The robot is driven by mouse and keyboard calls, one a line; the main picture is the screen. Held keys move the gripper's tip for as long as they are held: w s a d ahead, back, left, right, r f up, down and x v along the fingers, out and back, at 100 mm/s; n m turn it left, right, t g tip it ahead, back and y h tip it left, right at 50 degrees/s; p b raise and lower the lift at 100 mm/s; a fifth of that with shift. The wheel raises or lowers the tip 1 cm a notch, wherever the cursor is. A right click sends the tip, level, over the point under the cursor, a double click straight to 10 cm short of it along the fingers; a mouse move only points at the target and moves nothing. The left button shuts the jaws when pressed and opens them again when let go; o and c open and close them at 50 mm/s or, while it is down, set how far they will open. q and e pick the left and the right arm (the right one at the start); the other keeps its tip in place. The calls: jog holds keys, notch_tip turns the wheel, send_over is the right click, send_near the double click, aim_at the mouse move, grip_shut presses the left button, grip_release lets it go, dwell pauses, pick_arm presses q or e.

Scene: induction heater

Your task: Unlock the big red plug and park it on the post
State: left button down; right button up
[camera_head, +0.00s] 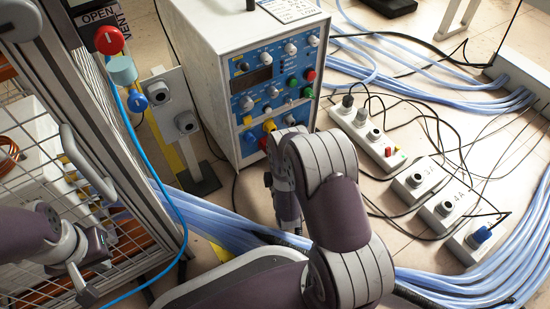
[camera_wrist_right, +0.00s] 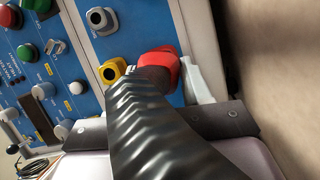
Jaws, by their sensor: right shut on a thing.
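The big red plug (camera_wrist_right: 162,62) sits at the lower corner of the heater's blue front panel (camera_wrist_right: 130,38) in the right wrist view, with its thick black ribbed cable (camera_wrist_right: 165,125) running toward the camera. My right gripper (camera_wrist_right: 195,82) is shut on the red plug; the cable covers much of the grip. In the head view a bit of red (camera_head: 263,143) shows at the panel, and my right arm hides the gripper.
The heater cabinet (camera_head: 215,70) stands beside the mesh cage (camera_head: 95,170), which has a red knob (camera_head: 109,40). A yellow socket (camera_wrist_right: 112,71) is near the red plug. Blue hoses (camera_head: 225,225) and socket strips (camera_head: 368,135) lie on the floor.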

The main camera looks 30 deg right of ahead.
jog(key=shift+n+t+b, duration=0.3)
jog(key=shift+n+b, duration=0.05)
jog(key=shift+n, duration=0.35)
jog(key=shift+f, duration=0.1)
jog(key=shift+f+n+b, duration=0.1)
jog(key=shift+n+b, duration=0.2)
jog(key=shift+n, duration=0.3)
jog(key=o, duration=1.3)
jog(key=shift+c, duration=0.2)
